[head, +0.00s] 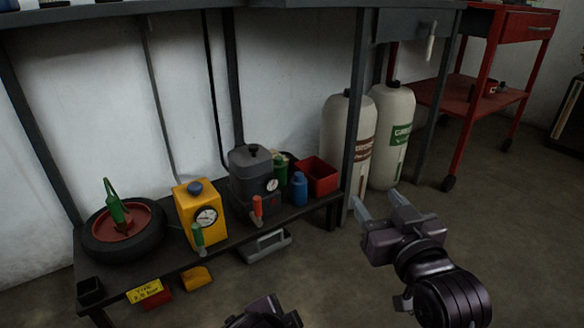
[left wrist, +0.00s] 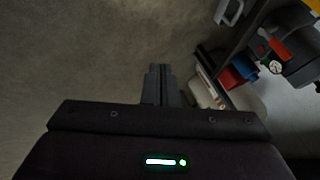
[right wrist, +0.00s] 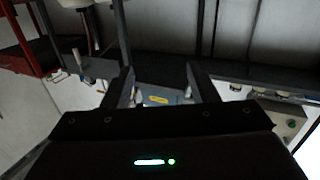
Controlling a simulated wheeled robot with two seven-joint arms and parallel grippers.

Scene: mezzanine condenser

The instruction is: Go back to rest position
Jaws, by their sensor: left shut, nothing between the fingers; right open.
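My right gripper (head: 376,204) is at the right of the head view, over the floor in front of the two gas cylinders, with its two fingers apart and nothing between them. In the right wrist view its fingers (right wrist: 160,80) are spread, with a workbench behind them. My left gripper shows only in part at the bottom edge of the head view (head: 264,312). In the left wrist view its fingers (left wrist: 161,82) are together and empty, above bare floor.
A low dark bench (head: 215,238) holds a wheel (head: 125,240), a yellow canister (head: 198,212), a dark canister (head: 252,180), a blue bottle (head: 299,190) and a red bin (head: 320,178). Cylinders (head: 345,140) and a red cart (head: 470,100) stand behind. Floor at the right is clear.

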